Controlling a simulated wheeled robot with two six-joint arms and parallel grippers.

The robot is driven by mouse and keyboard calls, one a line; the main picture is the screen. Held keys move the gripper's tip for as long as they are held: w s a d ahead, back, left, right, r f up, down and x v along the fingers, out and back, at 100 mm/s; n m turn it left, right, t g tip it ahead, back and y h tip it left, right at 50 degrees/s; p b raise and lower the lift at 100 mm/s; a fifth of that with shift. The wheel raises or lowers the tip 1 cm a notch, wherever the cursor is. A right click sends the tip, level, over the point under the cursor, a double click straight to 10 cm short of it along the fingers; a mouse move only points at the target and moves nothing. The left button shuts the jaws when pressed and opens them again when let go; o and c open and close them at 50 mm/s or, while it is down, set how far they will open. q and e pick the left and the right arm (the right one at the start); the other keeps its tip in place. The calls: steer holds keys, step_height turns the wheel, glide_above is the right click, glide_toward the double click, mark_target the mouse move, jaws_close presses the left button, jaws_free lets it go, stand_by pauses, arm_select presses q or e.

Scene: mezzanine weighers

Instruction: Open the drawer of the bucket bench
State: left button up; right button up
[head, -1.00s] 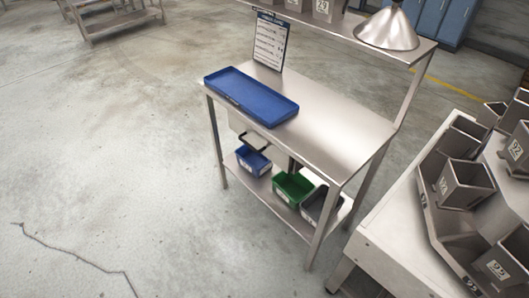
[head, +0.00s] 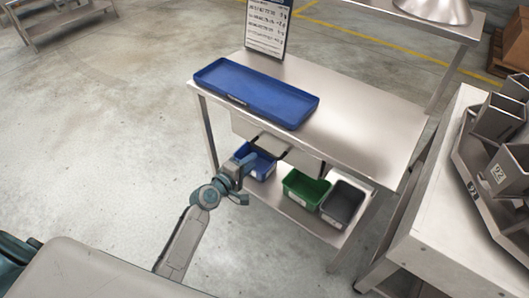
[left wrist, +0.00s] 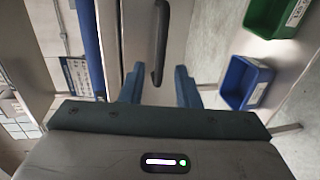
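The bucket bench (head: 350,125) is a steel table with a lower shelf. Its pale drawer (head: 243,124) hangs under the top and looks shut; its front (left wrist: 133,35) also shows in the left wrist view. The dark bar handle (head: 270,143) is on the drawer front. My left gripper (head: 247,179) is in front of the bench, short of the handle in the head view. In the left wrist view, its two blue fingers (left wrist: 158,82) are apart and empty, with the handle (left wrist: 161,40) ahead, between their lines. My right gripper is not in view.
A blue tray (head: 257,91) lies on the bench top. Blue (head: 264,168), green (head: 305,190) and grey (head: 343,204) bins stand on the lower shelf, the blue one close to my gripper. A weigher machine (head: 440,225) stands at right.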

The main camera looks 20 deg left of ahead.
mark_target(263, 152)
arm_select(q)
steer(key=x, duration=0.7)
steer(key=shift+w, duration=0.15)
steer(key=shift+w+f, duration=0.1)
steer(key=shift+w, duration=0.15)
steer(key=shift+w+d, duration=0.1)
steer(key=shift+w, duration=0.05)
jaws_close()
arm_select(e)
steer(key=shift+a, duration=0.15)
